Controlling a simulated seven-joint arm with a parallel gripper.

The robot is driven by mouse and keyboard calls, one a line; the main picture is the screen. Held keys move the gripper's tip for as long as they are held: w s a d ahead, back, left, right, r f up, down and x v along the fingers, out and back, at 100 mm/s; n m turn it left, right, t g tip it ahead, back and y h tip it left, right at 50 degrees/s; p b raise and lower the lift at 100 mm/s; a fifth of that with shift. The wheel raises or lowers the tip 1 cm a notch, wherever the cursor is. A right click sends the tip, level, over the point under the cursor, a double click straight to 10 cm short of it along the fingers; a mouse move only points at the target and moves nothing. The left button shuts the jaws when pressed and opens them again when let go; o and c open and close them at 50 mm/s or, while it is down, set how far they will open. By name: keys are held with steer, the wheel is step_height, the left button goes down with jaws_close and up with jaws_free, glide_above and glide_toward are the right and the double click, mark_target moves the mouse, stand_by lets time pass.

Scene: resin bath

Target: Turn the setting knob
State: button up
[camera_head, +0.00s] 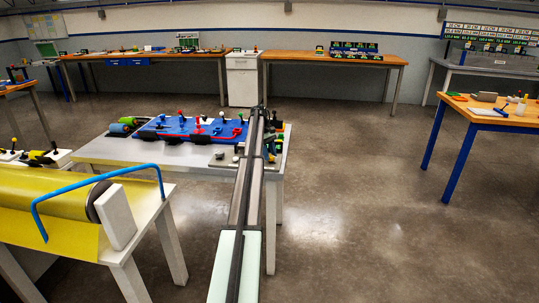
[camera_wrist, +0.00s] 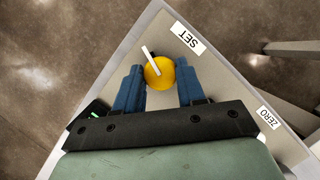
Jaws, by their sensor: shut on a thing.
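The setting knob (camera_wrist: 163,75) is a round yellow knob with a white pointer bar, seen in the wrist view on a pale panel (camera_wrist: 95,110). The pointer slants toward the upper left. A SET label (camera_wrist: 186,37) lies above and right of the knob, and a ZERO label (camera_wrist: 268,117) is farther down on the right. My gripper (camera_wrist: 159,80) has one blue finger on each side of the knob and is shut on it. In the head view my arm covers this spot, and I cannot make out the knob there.
In the head view, a white table (camera_head: 92,150) carries a blue board (camera_head: 185,124) with levers and small parts left of my arm. A yellow roller (camera_head: 60,195) with a blue bar handle stands at the near left. Open floor lies to the right.

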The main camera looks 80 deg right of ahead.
steer(key=shift+m+t, duration=0.3)
steer(key=shift+m, duration=0.3)
steer(key=o, duration=1)
steer(key=shift+o, duration=0.2)
steer(key=v, duration=0.7)
steer(key=shift+d+r, duration=0.15)
steer(key=shift+r, duration=0.1)
